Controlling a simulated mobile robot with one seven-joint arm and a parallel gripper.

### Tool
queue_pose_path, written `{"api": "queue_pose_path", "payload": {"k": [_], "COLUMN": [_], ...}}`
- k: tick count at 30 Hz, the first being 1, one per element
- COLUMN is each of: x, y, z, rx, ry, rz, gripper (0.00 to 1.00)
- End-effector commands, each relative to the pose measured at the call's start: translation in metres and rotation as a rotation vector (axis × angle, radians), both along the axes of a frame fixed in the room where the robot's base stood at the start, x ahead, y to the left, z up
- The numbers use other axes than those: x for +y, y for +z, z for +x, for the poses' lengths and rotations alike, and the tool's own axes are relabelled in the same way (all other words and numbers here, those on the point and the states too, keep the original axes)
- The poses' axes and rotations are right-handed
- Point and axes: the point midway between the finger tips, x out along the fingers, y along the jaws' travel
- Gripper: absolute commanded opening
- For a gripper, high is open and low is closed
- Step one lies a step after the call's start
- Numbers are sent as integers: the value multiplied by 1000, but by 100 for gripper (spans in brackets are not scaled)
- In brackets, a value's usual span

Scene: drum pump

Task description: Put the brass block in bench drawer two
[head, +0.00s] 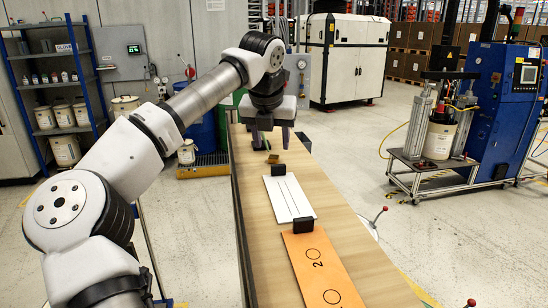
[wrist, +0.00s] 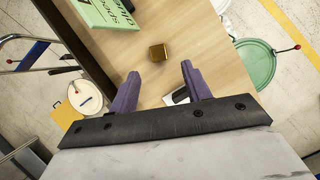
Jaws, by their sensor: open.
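The brass block (head: 273,159) is a small gold-brown cube lying on the wooden bench top (head: 258,215). In the wrist view the brass block (wrist: 158,52) sits just beyond the fingertips, about midway between them, and apart from both. My gripper (head: 271,141) is over the far part of the bench. Its purple fingers (wrist: 160,71) are spread and nothing is between them. I cannot make out a bench drawer in either view.
A green lettered item (wrist: 108,12) lies near the block. A blue machine (head: 502,110) stands right.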

Motion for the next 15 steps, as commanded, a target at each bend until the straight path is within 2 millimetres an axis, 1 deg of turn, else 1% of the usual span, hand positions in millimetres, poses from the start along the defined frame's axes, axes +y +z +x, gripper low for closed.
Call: {"api": "queue_pose_path", "payload": {"k": [2, 6, 9, 12, 15], "x": [-1, -3, -3, -4, -4], "y": [-6, -24, -37, -43, -44], "z": [5, 16, 20, 22, 22], "rx": [4, 4, 3, 1, 0], "ry": [-2, -2, -2, -2, 0], "rz": [-3, -3, -1, -1, -1], "gripper": [48, 48, 48, 48, 48]}}
